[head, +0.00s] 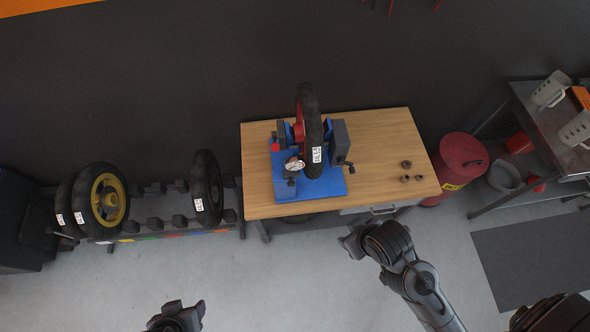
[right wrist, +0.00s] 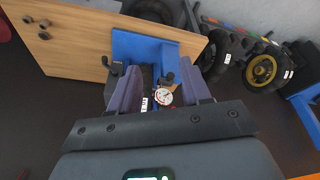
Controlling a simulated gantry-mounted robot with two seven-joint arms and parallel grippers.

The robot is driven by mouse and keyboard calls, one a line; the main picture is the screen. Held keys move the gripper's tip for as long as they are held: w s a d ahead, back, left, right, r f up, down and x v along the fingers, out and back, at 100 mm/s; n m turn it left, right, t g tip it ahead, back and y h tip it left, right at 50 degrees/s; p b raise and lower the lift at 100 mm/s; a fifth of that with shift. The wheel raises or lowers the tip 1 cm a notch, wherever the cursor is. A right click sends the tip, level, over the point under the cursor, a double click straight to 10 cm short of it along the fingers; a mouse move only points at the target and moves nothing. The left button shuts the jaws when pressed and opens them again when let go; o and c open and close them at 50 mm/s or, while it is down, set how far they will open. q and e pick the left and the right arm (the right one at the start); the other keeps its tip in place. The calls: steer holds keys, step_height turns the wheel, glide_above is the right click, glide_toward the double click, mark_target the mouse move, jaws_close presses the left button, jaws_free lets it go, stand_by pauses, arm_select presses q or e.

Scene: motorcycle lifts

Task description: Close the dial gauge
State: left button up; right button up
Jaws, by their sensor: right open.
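The dial gauge (head: 293,164) is a small round white dial on the left front part of a blue wheel stand (head: 325,185) on the wooden table. A black tyre (head: 310,110) stands upright in the stand, just right of the gauge. In the right wrist view the dial gauge (right wrist: 164,96) shows between my two fingers, some distance beyond them. My right gripper (head: 350,243) is in front of the table's front edge, apart from the gauge; its jaws (right wrist: 158,84) are open and empty. My left gripper (head: 180,310) is low at the bottom edge, partly cut off.
The wooden table (head: 380,135) has several small dark parts (head: 406,164) at its right. A rack (head: 155,205) with wheels stands left, a red bin (head: 460,160) right. A metal bench (head: 545,125) is at far right. Grey floor in front of the table is open.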

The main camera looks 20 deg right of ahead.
steer(key=shift+w+m, duration=0.1)
steer(key=shift+m, duration=0.3)
steer(key=c, duration=0.4)
steer(key=w+m+t, duration=0.1)
steer(key=w+m, duration=0.1)
steer(key=w+m+t, duration=0.2)
steer(key=m, duration=0.1)
steer(key=w+r+m+t, duration=0.1)
steer(key=w+m, duration=0.1)
steer(key=shift+w+a+r+m+y, duration=0.1)
steer(key=shift+w+a+m+y, duration=0.2)
steer(key=shift+a+y, duration=0.1)
jaws_close()
steer(key=m+t+y+b, duration=0.35)
steer(key=t+b, duration=0.25)
steer(key=b, duration=1.6)
glide_toward(292, 179)
steer(key=w+d, duration=0.2)
steer(key=shift+m+h, duration=0.25)
steer(key=shift+m, duration=0.2)
steer(key=shift+w+a+f, duration=0.25)
steer(key=shift+w+a, duration=0.05)
steer(key=shift+a, duration=0.25)
steer(key=shift+w+a+f, duration=0.25)
steer(key=shift+a, duration=0.3)
steer(key=shift+w+a+f, duration=0.3)
steer(key=shift+a, duration=0.25)
